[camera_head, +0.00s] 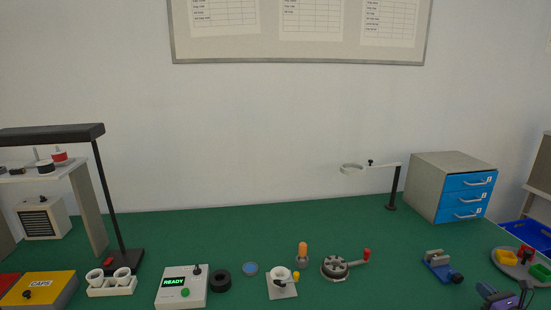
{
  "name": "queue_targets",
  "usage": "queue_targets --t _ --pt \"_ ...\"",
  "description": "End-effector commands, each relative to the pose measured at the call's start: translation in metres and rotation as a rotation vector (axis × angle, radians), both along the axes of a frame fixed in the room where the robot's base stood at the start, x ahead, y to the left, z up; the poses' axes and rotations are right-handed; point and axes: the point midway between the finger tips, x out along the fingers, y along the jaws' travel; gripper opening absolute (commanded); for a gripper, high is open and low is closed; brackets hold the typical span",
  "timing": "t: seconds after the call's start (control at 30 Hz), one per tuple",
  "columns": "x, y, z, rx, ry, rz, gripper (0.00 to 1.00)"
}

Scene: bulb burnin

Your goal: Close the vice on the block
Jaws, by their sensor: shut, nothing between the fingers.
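A small blue vice (442,268) stands on the green bench at the right, in front of the blue-fronted drawer cabinet. Its grey jaws (436,256) are at the top, and a dark blue round end (456,277) faces the lower right. It is too small in this view to tell the block from the jaws, or how wide the jaws stand.
A round tray (506,266) with coloured parts is to the right. A rotary device with a red-knobbed handle (338,267) is to the left, with clear green bench between.

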Motion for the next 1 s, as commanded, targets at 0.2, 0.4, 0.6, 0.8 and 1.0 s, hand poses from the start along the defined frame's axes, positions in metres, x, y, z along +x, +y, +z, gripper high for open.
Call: queue_targets --t 0.2,0.4,0.6,0.8,1.0 --pt "-0.001 0.019 -0.009 -0.139 -0.008 0.013 0.0" --pt "-0.006 0.032 -0.015 -0.309 -0.021 0.013 0.0" --pt "-0.01 0.037 -0.016 -0.44 -0.033 0.006 0.0" --pt "-0.012 0.038 -0.015 -0.498 -0.04 0.0 0.0" --pt "-0.006 0.039 -0.015 -0.503 -0.04 -0.002 0.0"
